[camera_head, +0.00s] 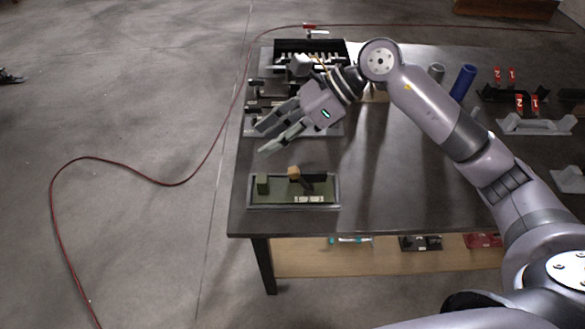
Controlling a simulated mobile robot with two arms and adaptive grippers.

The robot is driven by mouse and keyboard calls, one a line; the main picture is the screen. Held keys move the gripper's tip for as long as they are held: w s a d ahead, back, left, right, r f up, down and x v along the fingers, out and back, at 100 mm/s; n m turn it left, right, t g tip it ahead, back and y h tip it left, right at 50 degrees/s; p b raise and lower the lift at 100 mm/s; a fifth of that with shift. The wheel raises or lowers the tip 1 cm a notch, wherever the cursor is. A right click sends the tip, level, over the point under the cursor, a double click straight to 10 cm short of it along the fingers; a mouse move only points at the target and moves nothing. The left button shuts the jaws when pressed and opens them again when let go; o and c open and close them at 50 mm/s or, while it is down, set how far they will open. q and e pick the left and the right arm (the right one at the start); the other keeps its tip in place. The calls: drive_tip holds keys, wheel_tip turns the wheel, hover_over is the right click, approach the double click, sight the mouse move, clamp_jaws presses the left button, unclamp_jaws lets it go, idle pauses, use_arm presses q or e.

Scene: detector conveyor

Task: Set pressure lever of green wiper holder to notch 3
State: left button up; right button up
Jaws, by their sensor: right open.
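The green wiper holder (275,194) sits near the front left corner of the dark table. A green block stands at its left end, and a pale label is on its front. A dark lever-like part with a tan knob (294,172) rises near its middle; I take this for the pressure lever. Its notch is too small to read. My right gripper (265,140) is open and empty, behind and above the holder, with its fingers pointing left and down. It is apart from the knob. My left gripper is not recognisable in this view.
Behind the gripper are a grey rack (335,129) and a black bin (283,45). A blue cylinder (463,82), red numbered tags and grey trays (535,126) stand at the right. The table (385,195) right of the holder is clear. A red cable lies on the floor.

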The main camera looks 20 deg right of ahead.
sight(295, 169)
drive_tip(key=w+d+f+h, duration=0.2)
drive_tip(key=d+h, duration=0.4)
drive_tip(key=d, duration=0.6)
drive_tip(key=p+x, duration=0.1)
drive_tip(key=x, duration=0.4)
drive_tip(key=p+x, duration=0.2)
drive_tip(key=x, duration=0.3)
drive_tip(key=p+x, duration=0.1)
drive_tip(key=x, duration=0.4)
drive_tip(key=shift+w+a+f, duration=0.15)
drive_tip(key=shift+a, duration=0.25)
drive_tip(key=shift+a+f+p, duration=0.2)
drive_tip(key=shift+f+p, duration=0.15)
drive_tip(key=shift+f, duration=0.3)
drive_tip(key=shift+c, duration=0.3)
drive_tip(key=shift+w, duration=0.1)
clamp_jaws()
